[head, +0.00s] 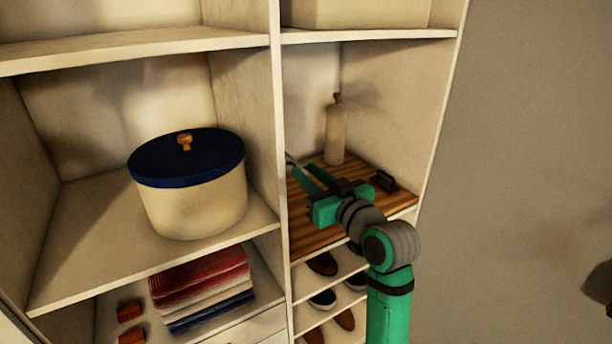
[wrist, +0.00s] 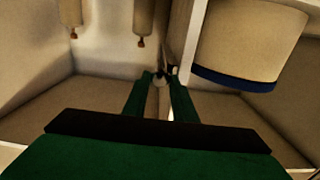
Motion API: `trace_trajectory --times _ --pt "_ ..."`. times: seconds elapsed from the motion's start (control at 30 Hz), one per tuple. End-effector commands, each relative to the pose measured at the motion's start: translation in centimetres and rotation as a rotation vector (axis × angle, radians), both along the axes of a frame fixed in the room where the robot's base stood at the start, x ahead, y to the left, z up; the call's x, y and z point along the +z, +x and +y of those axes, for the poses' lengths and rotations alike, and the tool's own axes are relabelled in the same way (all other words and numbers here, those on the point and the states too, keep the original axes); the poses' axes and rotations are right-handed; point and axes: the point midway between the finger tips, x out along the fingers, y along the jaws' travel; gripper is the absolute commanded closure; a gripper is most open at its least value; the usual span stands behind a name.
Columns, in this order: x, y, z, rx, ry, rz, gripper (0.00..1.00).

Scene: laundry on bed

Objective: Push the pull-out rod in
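The pull-out rod seems to be the thin grey metal piece (head: 291,159) by the divider in the right compartment, just past my fingertips. In the wrist view, a small pale piece with a dark part (wrist: 173,71) shows at the fingertips and may be its end. My green gripper (head: 303,168) reaches into this compartment above the wooden board, pointing back and left. In the wrist view my gripper (wrist: 162,82) has its two fingers apart with a gap between them. I cannot tell whether a finger touches the rod. Most of the rod is hidden.
A cream bottle (head: 335,135) stands behind my gripper on the wooden board (head: 312,238). A black handle-like item (head: 384,181) lies to the right. The cream pot with a blue lid (head: 195,205) stands left of the divider (head: 279,110). Shoes (head: 322,264) sit below.

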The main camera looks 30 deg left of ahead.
Motion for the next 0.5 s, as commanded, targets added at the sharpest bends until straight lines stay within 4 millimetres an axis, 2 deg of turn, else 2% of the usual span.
trace_trajectory --times 0.03,0.07,0.1,0.37,0.5 --pt "0.1 0.0 0.2 0.001 0.001 -0.002 0.66" --pt "0.1 0.0 0.2 0.001 0.001 -0.002 0.59" --pt "0.1 0.0 0.2 0.001 0.001 -0.002 0.58" --pt "0.1 0.0 0.0 0.0 0.001 -0.002 0.58" --pt "0.0 -0.4 -0.8 -0.002 0.002 -0.001 0.58"
